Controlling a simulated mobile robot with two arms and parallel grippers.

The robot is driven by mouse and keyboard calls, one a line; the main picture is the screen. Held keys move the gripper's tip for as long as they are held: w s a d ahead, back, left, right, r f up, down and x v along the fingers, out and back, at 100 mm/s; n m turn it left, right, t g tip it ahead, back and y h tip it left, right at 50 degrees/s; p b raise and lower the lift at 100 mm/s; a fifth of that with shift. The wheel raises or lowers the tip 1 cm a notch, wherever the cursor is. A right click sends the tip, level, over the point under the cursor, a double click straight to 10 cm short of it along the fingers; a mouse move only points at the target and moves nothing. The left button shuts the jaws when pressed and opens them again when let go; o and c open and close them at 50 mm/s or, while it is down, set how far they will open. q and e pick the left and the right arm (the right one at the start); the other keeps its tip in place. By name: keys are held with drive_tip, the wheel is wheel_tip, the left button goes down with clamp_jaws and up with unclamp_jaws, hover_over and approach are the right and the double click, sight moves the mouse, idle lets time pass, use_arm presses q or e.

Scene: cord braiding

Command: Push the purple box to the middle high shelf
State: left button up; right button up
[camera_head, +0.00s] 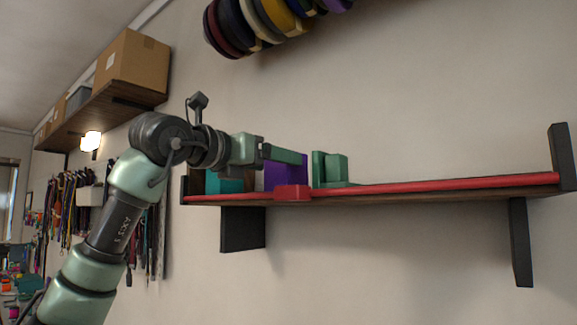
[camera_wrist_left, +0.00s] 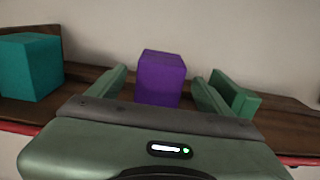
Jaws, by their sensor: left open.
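The purple box (camera_head: 271,176) stands upright on the wall shelf (camera_head: 420,190), which has a red front edge. In the left wrist view the purple box (camera_wrist_left: 160,76) is in the middle, between my two green fingers. My left gripper (camera_head: 296,158) is open at the shelf, with one finger in front of the upper part of the box in the head view. Whether the fingers touch the box I cannot tell. A teal box (camera_wrist_left: 30,66) stands to the left on the same shelf. My right gripper is not in view.
A green block-like piece (camera_head: 330,168) stands just right of the purple box. A small red piece (camera_head: 292,192) is at the shelf's front edge. The shelf's right part is clear up to a dark end bracket (camera_head: 562,155). A cardboard box (camera_head: 132,65) sits on a higher shelf at left.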

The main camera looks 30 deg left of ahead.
use_arm(q)
drive_tip(key=shift+w, duration=0.6)
drive_tip(key=shift+s+r, duration=0.1)
drive_tip(key=shift+s, duration=0.7)
drive_tip(key=shift+w+r, duration=0.1)
drive_tip(key=shift+w, duration=0.15)
drive_tip(key=w+p, duration=0.1)
drive_tip(key=w, duration=0.1)
drive_tip(key=w+p, duration=0.1)
drive_tip(key=w, duration=0.4)
drive_tip(key=shift+d+p, duration=0.3)
drive_tip(key=shift+p, duration=0.1)
drive_tip(key=shift+w, duration=0.5)
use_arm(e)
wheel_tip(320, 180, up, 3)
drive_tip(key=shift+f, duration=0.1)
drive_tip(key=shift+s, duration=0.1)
